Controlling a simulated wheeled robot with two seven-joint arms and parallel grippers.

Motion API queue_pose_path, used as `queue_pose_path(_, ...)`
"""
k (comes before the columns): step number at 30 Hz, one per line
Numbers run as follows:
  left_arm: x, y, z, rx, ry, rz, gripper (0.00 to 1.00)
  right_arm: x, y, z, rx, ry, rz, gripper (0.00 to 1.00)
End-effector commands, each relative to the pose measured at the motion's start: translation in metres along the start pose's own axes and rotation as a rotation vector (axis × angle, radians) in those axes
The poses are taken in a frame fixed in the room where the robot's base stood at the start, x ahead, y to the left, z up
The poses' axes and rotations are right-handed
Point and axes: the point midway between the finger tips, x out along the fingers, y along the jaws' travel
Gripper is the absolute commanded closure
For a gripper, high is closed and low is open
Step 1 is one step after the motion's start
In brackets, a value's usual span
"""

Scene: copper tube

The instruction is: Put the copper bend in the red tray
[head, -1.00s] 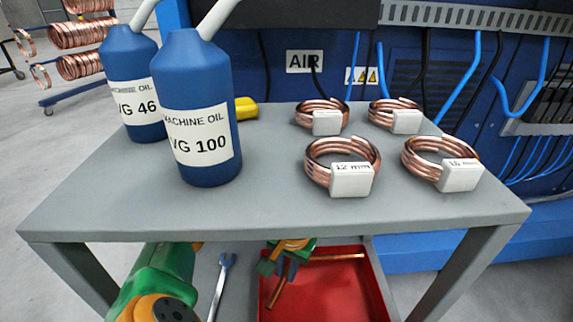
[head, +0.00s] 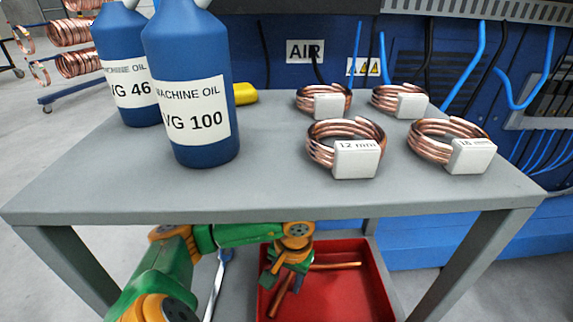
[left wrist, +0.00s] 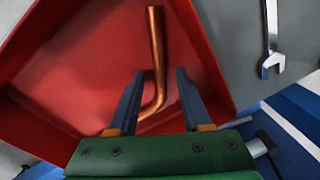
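The copper bend (head: 335,266) is an L-shaped copper tube lying in the red tray (head: 376,290) on the lower shelf. My left gripper (head: 284,284) is over the tray, near the corner of the bend, and partly covers it. In the left wrist view, the copper bend (left wrist: 157,55) has one straight leg pointing away and a curved part near the fingers. My left gripper (left wrist: 157,92) is open, one finger on each side of the bend, with visible gaps. The red tray (left wrist: 85,60) is beneath. My right gripper is in neither view.
A wrench (head: 214,285) lies left of the tray. The grey table top (head: 270,190) overhangs my left arm. On it stand blue oil bottles (head: 188,90) and tagged copper coils (head: 345,145). Table legs flank the lower shelf.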

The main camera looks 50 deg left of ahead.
Motion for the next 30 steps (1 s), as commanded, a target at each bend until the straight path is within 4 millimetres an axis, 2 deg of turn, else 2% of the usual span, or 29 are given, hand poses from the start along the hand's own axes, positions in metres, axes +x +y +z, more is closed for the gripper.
queue_pose_path(8,-0.003,0.000,0.000,0.000,0.000,0.000,0.51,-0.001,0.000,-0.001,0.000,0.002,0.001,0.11)
queue_pose_path(15,-0.050,0.000,-0.001,0.000,0.005,0.002,0.51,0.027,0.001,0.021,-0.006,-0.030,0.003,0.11)
queue_pose_path(20,-0.073,0.000,-0.001,0.000,0.002,0.002,0.51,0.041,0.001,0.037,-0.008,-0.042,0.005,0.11)
queue_pose_path(30,-0.077,0.000,0.000,-0.001,0.000,0.000,0.51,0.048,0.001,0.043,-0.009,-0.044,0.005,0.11)
